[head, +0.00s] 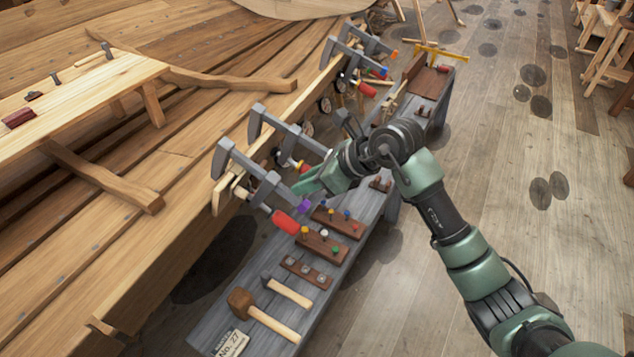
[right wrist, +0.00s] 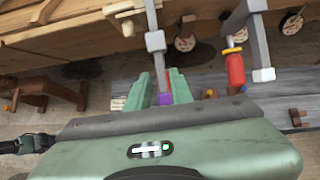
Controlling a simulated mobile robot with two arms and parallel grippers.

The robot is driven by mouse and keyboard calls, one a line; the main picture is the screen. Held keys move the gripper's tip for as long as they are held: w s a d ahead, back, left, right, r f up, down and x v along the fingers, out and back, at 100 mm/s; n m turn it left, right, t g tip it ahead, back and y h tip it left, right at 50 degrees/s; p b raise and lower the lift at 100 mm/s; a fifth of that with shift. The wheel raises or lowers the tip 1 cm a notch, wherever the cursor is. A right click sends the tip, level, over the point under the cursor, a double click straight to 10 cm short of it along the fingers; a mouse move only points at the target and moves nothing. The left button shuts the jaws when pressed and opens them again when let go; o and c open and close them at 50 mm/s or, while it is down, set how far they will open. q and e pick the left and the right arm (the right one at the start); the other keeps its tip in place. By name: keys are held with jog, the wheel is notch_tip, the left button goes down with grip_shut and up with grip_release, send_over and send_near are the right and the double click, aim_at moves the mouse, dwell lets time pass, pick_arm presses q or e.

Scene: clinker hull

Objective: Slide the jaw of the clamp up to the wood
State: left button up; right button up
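Several grey bar clamps stand along the plank edge of the hull. The nearest clamp (head: 235,157) has its bar pointing down to the right, with a red handle (head: 285,221) below it. A second clamp (head: 275,125) stands just behind. My right gripper (head: 308,185) is beside these two, its green fingertips close above a purple piece (head: 305,205). In the right wrist view the fingers are apart, with a purple piece (right wrist: 166,99) and some red between them; contact cannot be told. A grey clamp bar (right wrist: 155,42) is just beyond. My left gripper cannot be made out.
A grey bench (head: 225,325) below the hull holds a mallet (head: 262,314), a hammer (head: 287,291) and wooden peg racks (head: 322,246). More clamps (head: 357,50) stand farther along the plank.

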aim_at(285, 187)
jog(key=shift+b+x, duration=1.7)
jog(key=shift+x, duration=1.05)
jog(key=shift+w+a+r, duration=0.2)
jog(key=shift+a+r, duration=0.05)
jog(key=shift+a, duration=0.2)
jog(key=shift+w+a+r, duration=0.25)
jog(key=shift+a, duration=0.2)
jog(key=shift+c, duration=0.4)
jog(key=shift+d+f, duration=0.15)
jog(key=shift+f, duration=0.05)
jog(key=shift+s+d, duration=0.1)
jog(key=shift+s, duration=0.05)
jog(key=shift+s+d, duration=0.1)
jog(key=shift+d, duration=0.15)
jog(key=shift+o, duration=1.2)
jog(key=shift+f, duration=0.1)
